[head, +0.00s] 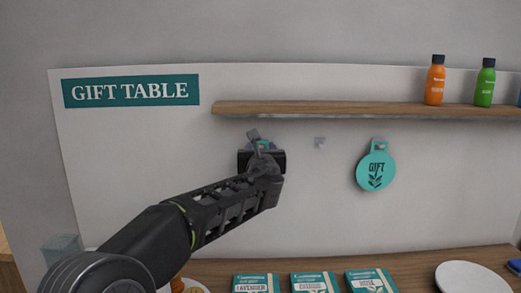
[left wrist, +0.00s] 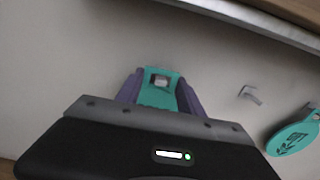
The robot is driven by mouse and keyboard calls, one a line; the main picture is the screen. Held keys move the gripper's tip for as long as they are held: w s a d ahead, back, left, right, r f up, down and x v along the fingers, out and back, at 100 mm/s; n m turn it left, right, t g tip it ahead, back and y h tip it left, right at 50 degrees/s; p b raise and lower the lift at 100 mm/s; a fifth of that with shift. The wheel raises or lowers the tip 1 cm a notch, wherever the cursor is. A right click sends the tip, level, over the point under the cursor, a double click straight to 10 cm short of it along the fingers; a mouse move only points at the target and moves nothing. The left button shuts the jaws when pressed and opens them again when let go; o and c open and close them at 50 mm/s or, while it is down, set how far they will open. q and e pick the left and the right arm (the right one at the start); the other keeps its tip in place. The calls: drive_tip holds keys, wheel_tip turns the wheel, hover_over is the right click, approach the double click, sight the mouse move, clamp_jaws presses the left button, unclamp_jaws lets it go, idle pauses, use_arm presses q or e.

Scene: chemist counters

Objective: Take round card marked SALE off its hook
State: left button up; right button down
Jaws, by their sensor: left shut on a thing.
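A teal card (left wrist: 158,97) is between the two purple fingers of my left gripper (left wrist: 160,90), which is shut on it. Its tab has a square hole, and a pale bit, perhaps the hook, shows in the hole. Any SALE marking is hidden by the gripper. In the head view my left gripper (head: 264,152) is at the board just under the shelf, and only a teal sliver of the card shows. My right gripper is not in view.
An empty hook (head: 320,142) sticks out right of my gripper. A round teal GIFT card (head: 376,171) hangs further right. A wooden shelf (head: 330,110) runs close above, bearing an orange bottle (head: 435,82) and a green bottle (head: 484,84). Teal packets (head: 314,282) and a white plate (head: 472,278) are below.

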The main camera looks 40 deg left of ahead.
use_arm(q)
drive_tip(key=shift+b+v, duration=0.4)
drive_tip(key=shift+v, duration=1.3)
